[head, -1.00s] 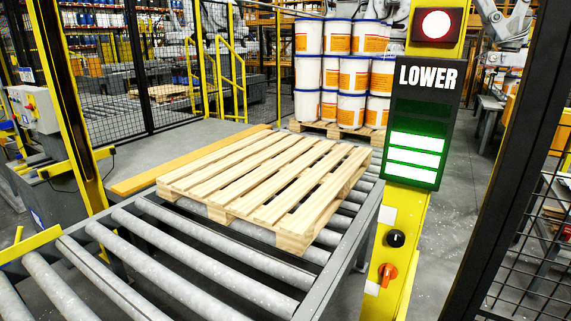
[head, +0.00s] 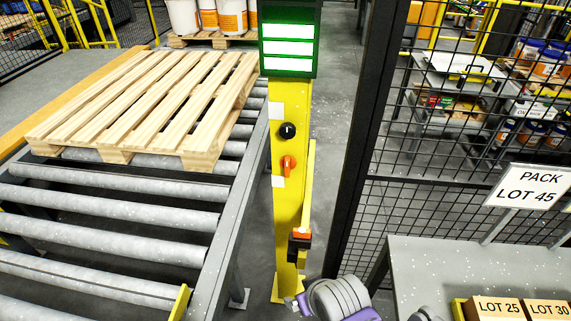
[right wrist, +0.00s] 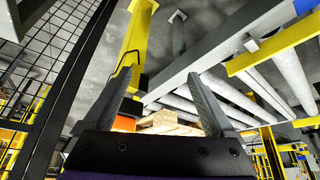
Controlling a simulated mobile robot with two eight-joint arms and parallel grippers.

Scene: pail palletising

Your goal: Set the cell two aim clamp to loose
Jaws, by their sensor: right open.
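A yellow post (head: 290,205) stands beside the roller conveyor. It carries a black round knob (head: 288,131), an orange lever-like handle (head: 289,163) below it, and a small orange-and-black unit (head: 300,241) lower down. No label shows which of these is the aim clamp. My right wrist (head: 340,298) is at the bottom of the head view, just below and right of that unit. In the right wrist view my right gripper (right wrist: 172,88) is open and empty. An orange-and-black block (right wrist: 126,116) shows partly hidden behind its left finger. My left gripper is out of view.
A wooden pallet (head: 150,100) lies on the conveyor rollers (head: 110,222) left of the post. A dark mesh fence (head: 362,150) stands to the right. A grey bench (head: 440,268) with labelled boxes (head: 495,308) is at the lower right.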

